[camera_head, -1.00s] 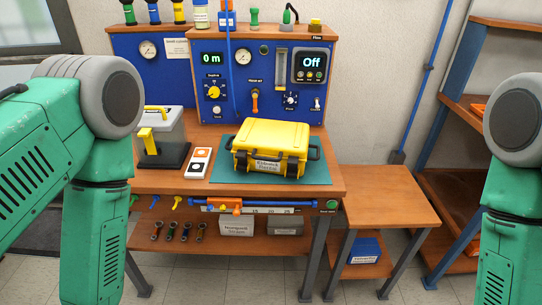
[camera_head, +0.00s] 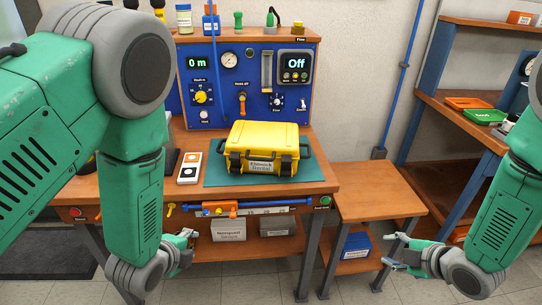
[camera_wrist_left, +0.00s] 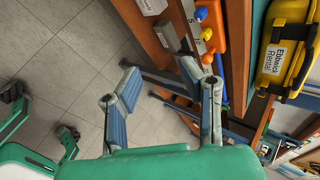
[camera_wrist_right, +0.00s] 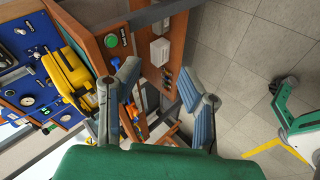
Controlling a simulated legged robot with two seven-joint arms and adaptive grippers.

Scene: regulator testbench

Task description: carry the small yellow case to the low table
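The yellow case (camera_head: 264,146) lies closed on the green mat (camera_head: 216,172) on the workbench, its label and dark latches facing me. It also shows in the left wrist view (camera_wrist_left: 281,40) and the right wrist view (camera_wrist_right: 68,72). The low table (camera_head: 378,190) stands right of the bench, a little lower, with a bare top. My left gripper (camera_head: 186,247) is in front of the bench, below the top, open and empty. My right gripper (camera_head: 392,252) is in front of the low table, below its top, open and empty. Neither touches the case.
A blue panel (camera_head: 222,105) with gauges stands behind the case. A blue bin (camera_head: 357,245) sits on the low table's lower shelf. Shelving with trays (camera_head: 470,103) stands at the right.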

